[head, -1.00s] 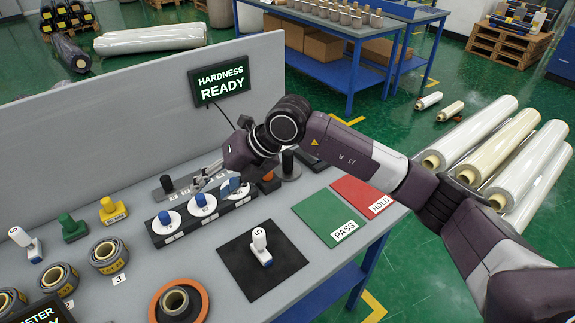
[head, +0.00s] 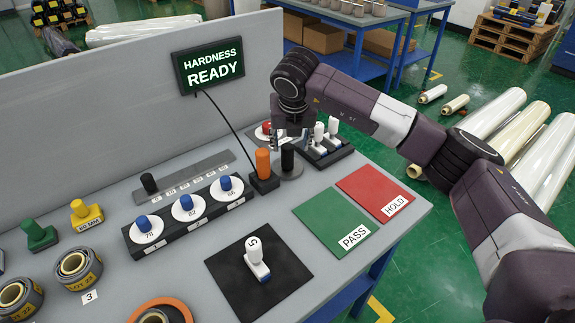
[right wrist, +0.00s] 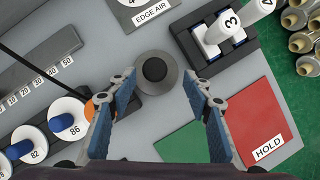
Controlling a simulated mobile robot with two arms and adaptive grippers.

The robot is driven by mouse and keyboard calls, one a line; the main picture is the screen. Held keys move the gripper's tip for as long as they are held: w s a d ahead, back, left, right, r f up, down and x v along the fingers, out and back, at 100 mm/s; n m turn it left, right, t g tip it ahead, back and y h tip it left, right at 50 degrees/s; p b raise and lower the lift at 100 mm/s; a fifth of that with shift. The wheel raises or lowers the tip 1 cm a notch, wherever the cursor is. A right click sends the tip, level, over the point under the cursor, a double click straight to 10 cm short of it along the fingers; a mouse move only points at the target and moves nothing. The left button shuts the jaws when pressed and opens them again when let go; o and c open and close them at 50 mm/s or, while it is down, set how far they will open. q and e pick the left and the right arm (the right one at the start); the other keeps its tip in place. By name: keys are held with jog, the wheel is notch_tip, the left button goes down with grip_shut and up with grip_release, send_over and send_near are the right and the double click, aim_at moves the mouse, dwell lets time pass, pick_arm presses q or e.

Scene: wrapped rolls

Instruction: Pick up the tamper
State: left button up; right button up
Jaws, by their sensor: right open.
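The tamper appears to be the upright black knob on a round grey base (head: 288,163). It stands on the grey bench beside an orange-handled tool. In the right wrist view the tamper (right wrist: 154,70) shows from above, near the tips of the spread fingers. My right gripper (head: 290,143) is open and empty, pointing down just above the knob, apart from it as far as I can tell. In the right wrist view the open right gripper (right wrist: 160,84) has a finger on each side of the knob. My left gripper is not in view.
The orange-handled tool (head: 263,165) stands close at the left. White-handled stamps in a black rack (head: 330,152) stand close at the right. A rack with blue-knobbed discs (head: 187,209) lies farther left. Green (head: 333,217) and red (head: 376,192) mats are clear.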

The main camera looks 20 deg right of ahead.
aim_at(288, 148)
jog(key=x, duration=0.1)
jog(key=b+x, duration=0.1)
jog(key=x, duration=0.1)
jog(key=shift+w+a+f, duration=0.3)
jog(key=shift+f, duration=0.05)
jog(key=shift+w+d+f, duration=0.1)
jog(key=shift+w+f, duration=0.15)
jog(key=shift+f, duration=0.15)
jog(key=shift+r, duration=0.1)
jog(key=c, duration=0.5)
jog(key=shift+c, duration=0.9)
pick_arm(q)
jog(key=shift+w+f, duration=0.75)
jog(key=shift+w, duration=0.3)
pick_arm(e)
grip_shut()
jog(key=shift+r, duration=0.1)
